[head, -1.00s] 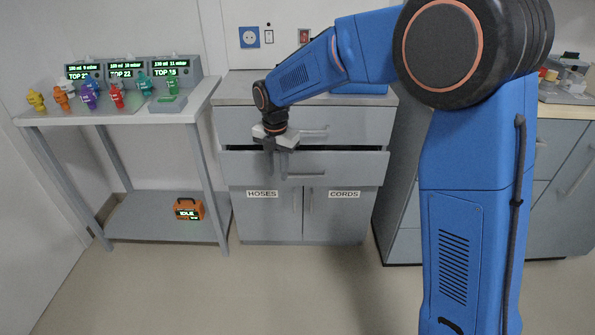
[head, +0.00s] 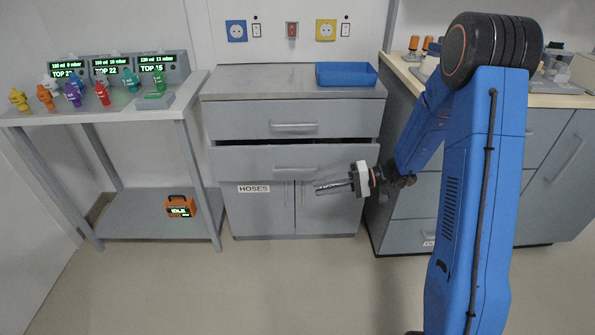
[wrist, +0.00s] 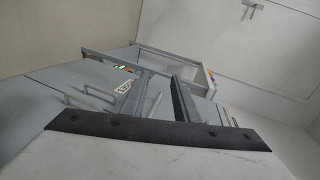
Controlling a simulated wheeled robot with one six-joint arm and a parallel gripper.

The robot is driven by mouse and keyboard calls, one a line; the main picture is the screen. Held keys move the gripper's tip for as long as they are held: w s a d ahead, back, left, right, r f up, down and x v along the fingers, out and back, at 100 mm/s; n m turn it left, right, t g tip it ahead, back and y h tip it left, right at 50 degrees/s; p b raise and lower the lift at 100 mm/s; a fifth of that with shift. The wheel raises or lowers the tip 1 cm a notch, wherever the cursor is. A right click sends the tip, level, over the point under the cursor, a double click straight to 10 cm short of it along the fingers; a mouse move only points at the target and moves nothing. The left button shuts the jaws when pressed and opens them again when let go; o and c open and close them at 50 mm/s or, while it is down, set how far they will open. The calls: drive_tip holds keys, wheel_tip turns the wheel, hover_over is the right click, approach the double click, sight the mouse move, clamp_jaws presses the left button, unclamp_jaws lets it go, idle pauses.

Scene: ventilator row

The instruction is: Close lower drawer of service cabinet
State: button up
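The grey service cabinet (head: 222,82) stands in the middle of the head view. Its lower drawer (head: 240,160) sits below the upper drawer (head: 240,118) and is pulled partly out, with a dark gap along its top edge. The lower drawer's bar handle (head: 295,169) is near the middle of its front. My gripper (head: 318,187) is below and right of that handle, in front of the right door, pointing left. In the wrist view my gripper (wrist: 160,77) shows its two fingers apart with nothing between them. No contact with the drawer is visible.
A blue tray (head: 346,80) lies on the cabinet top. A side table (head: 120,110) with pumps and coloured figures stands left, an orange box (head: 180,206) on its shelf. A counter (head: 550,99) stands right. The floor in front is clear.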

sight(297, 170)
drive_tip(key=w+d+m+t, duration=0.4)
drive_tip(key=d+m+t, duration=0.2)
drive_tip(key=d+m, duration=0.2)
drive_tip(key=shift+y, duration=0.3)
drive_tip(key=x, duration=1.7)
drive_tip(key=shift+a, duration=0.2)
clamp_jaws()
